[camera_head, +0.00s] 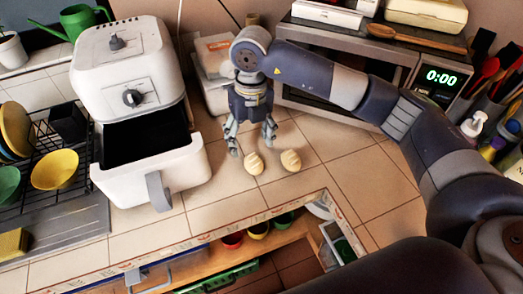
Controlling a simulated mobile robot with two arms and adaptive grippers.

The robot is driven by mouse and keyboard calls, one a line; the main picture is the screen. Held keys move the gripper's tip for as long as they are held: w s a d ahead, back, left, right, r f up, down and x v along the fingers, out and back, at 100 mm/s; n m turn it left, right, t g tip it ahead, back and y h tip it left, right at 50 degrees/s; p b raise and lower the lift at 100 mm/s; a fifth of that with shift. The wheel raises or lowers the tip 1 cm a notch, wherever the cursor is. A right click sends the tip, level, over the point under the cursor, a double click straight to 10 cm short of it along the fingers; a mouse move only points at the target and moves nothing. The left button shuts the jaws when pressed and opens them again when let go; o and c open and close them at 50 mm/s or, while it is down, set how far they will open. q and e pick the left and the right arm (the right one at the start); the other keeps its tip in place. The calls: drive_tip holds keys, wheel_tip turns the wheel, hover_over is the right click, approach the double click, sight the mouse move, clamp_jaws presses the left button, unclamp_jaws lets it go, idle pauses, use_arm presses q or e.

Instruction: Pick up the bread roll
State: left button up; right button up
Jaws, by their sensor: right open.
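Two small pale bread rolls lie on the tiled counter. One bread roll (254,164) is on the left and the other bread roll (291,160) is a little to its right. My right gripper (252,146) points down just behind and above the rolls, its fingers spread and nothing between them. The left fingers hang close behind the left roll; I cannot tell whether they touch it. My left gripper is out of view.
A white air fryer (130,70) with its drawer (150,172) pulled out stands left of the rolls. A microwave (436,78) is at the back right. A dish rack (45,150) is at far left. The counter's front edge drops to open shelves. Tiles right of the rolls are clear.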

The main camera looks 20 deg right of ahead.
sight(253, 160)
drive_tip(key=shift+w+d+f+h+p, duration=0.2)
drive_tip(key=shift+d+f, duration=0.1)
drive_tip(key=shift+d, duration=0.2)
drive_tip(key=shift+w+d+f+h+p, duration=0.1)
drive_tip(key=shift+w+d+f, duration=0.15)
drive_tip(key=shift+d, duration=0.25)
drive_tip(key=f, duration=0.2)
drive_tip(key=s+a+f+p, duration=0.1)
drive_tip(key=shift+f, duration=0.35)
drive_tip(key=shift+w+f, duration=0.1)
drive_tip(key=shift+f, duration=0.25)
drive_tip(key=f+p, duration=0.2)
drive_tip(key=f, duration=0.2)
drive_tip(key=shift+a+f, duration=0.1)
drive_tip(key=shift+a, duration=0.1)
drive_tip(key=shift+w+f, duration=0.1)
drive_tip(key=shift+f, duration=0.15)
drive_tip(key=c, duration=0.9)
drive_tip(key=shift+c, duration=0.9)
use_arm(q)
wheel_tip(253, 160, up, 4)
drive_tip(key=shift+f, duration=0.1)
